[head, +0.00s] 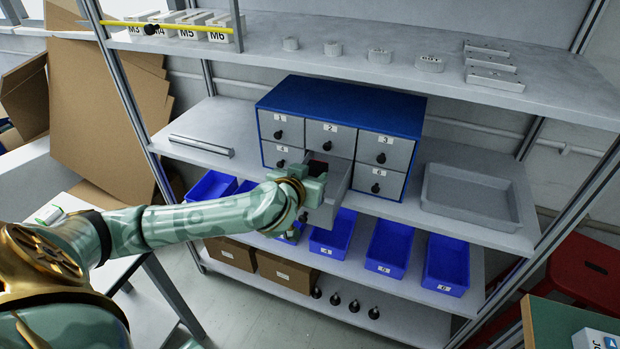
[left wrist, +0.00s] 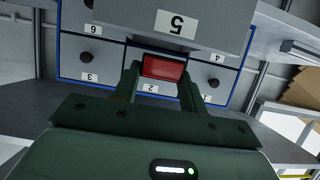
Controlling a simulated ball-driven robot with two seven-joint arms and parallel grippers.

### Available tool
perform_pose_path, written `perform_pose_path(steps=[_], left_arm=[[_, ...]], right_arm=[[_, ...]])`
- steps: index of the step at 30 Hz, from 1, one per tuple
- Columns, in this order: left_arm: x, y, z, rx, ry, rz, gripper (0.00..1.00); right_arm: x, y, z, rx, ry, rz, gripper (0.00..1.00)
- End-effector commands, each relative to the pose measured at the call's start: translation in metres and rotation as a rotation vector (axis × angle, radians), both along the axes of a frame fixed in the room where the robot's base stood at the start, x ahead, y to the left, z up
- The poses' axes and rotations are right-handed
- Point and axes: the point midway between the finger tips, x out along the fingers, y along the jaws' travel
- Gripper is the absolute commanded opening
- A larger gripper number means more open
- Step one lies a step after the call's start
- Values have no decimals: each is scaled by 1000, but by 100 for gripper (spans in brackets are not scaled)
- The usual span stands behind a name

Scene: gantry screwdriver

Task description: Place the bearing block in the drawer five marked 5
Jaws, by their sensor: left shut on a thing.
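The blue cabinet (head: 340,98) stands on the middle shelf with numbered grey drawers. Drawer five (head: 338,190), in the bottom middle, is pulled out; its upside-down 5 label is on its front in the left wrist view (left wrist: 205,30). My left gripper (head: 317,170) is at this open drawer. In the left wrist view my left gripper (left wrist: 163,74) is shut on a red block (left wrist: 164,66), which I take to be the bearing block. The block is largely hidden by the gripper in the head view. Whether it touches the drawer floor I cannot tell. My right gripper is not in view.
The other drawers, such as drawer two (head: 330,138), are shut. A grey tray (head: 430,192) stands right of the cabinet and a metal bar (head: 200,146) lies left. Blue bins (head: 390,246) stand on the shelf below. The upper shelf (head: 300,22) overhangs the cabinet.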

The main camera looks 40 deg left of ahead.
Motion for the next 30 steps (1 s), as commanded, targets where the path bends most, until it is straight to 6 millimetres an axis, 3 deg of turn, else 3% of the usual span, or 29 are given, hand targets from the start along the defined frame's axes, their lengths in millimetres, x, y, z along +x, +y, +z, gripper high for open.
perform_pose_path(steps=[17, 18, 19, 30], left_arm=[[0, 0, -11, 0, -1, 0, 15], [0, 0, -11, 0, 0, 0, 53], [0, 0, -11, 0, 0, 0, 62], [0, 0, -7, 1, -2, -1, 64]], right_arm=[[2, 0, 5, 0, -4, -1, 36], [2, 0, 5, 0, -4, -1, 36], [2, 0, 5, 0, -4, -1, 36], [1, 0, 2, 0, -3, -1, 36]])
